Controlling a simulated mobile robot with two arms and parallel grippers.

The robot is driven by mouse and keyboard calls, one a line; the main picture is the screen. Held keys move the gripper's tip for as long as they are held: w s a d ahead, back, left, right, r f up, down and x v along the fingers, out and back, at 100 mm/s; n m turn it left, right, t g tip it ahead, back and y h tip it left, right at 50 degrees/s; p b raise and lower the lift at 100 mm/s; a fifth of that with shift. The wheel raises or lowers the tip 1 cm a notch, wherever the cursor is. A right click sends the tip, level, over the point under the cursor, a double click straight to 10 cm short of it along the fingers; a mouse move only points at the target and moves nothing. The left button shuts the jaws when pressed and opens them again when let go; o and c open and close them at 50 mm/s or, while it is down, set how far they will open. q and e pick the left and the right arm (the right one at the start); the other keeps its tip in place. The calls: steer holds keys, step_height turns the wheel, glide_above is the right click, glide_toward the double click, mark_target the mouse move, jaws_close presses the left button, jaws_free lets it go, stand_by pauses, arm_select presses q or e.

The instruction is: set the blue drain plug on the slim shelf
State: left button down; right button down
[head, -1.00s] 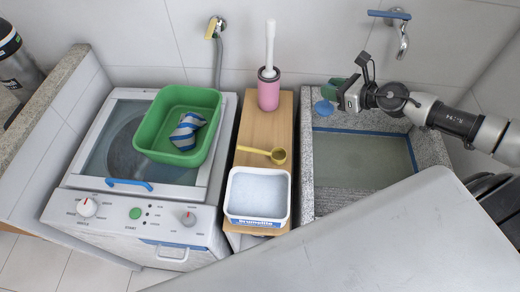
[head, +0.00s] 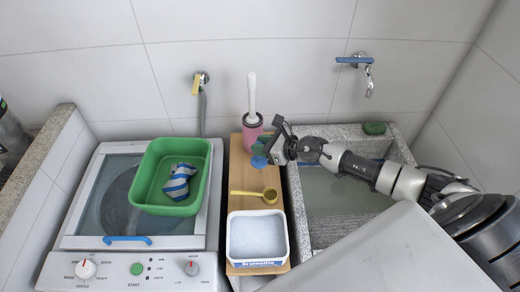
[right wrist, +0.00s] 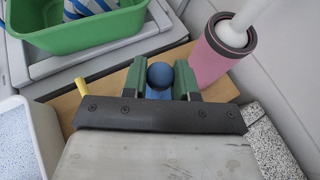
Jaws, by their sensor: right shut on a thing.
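The blue drain plug (head: 259,161) is in my right gripper (head: 270,152). The plug is over the shelf's back part, in front of the pink brush holder. Whether it touches the wood I cannot tell. My left gripper is not in view.
The shelf bears a pink brush holder (head: 252,131) at the back, a yellow scoop (head: 268,195) and a white powder tub (head: 257,262) in front. A green basin (head: 150,174) with a striped cloth is left. The sink (head: 340,198) is right; a green item (head: 374,128) lies on its rim.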

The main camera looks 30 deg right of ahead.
mark_target(261, 161)
steer(key=shift+a+f, duration=0.15)
steer(key=shift+f, duration=0.15)
step_height(261, 161, down, 3)
steer(key=shift+r+b, duration=0.1)
steer(key=shift+b, duration=0.7)
steer(key=shift+f, duration=0.5)
steer(key=shift+f+b, duration=0.15)
steer(key=shift+b, duration=0.15)
steer(key=c, duration=0.9)
jaws_free()
steer(key=shift+o, duration=0.2)
